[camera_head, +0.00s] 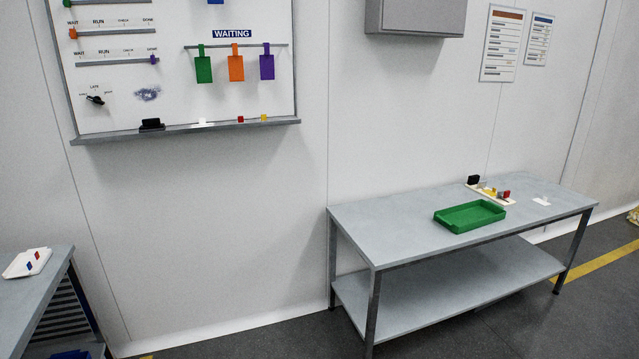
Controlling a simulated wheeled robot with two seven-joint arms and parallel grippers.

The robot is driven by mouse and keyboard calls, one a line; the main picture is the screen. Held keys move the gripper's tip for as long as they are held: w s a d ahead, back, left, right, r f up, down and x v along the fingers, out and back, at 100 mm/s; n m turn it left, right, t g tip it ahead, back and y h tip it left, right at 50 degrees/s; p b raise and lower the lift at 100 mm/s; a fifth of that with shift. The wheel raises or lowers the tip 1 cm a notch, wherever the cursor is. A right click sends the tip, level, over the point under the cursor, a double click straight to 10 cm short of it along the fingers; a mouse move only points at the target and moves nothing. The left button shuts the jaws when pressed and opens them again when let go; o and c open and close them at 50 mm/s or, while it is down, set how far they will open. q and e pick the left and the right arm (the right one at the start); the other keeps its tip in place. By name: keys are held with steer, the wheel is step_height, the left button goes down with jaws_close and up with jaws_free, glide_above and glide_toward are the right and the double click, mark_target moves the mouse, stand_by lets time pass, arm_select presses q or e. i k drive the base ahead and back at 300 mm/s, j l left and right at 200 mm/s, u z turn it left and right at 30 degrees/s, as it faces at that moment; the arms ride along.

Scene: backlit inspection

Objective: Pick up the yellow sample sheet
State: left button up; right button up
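I cannot make out a yellow sample sheet for certain. Small yellow and other coloured pieces (489,191) stand in a white holder at the back of the right bench, too small to tell apart. A small yellow block (264,118) sits on the ledge under the whiteboard, beside a red one (240,119). A yellowish object (633,215) is cut off at the right edge of the picture, near the floor. Neither of my grippers is in view.
The right bench (385,226) bears a green tray (469,216) and a small white piece (541,201); its left top is bare. A left bench (30,292) holds a white tray (18,268). A grey cabinet (415,17) juts from the wall. Floor shows between benches.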

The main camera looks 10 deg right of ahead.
mark_target(491, 193)
steer(key=i+l+z, duration=0.1)
steer(key=i+z, duration=0.8)
steer(key=i+j+z, duration=0.25)
steer(key=z, duration=0.2)
steer(key=i+l+z, duration=0.25)
steer(key=i+z, duration=0.15)
steer(key=i, duration=0.15)
steer(key=i+z, duration=0.4)
steer(key=i, duration=0.15)
steer(key=i+z, duration=0.4)
steer(key=i, duration=1.8)
steer(key=i+u, duration=0.4)
steer(key=i+l+u, duration=0.3)
steer(key=i+u, duration=0.15)
steer(key=i, duration=0.15)
steer(key=i+l+u, duration=0.4)
steer(key=i, duration=0.05)
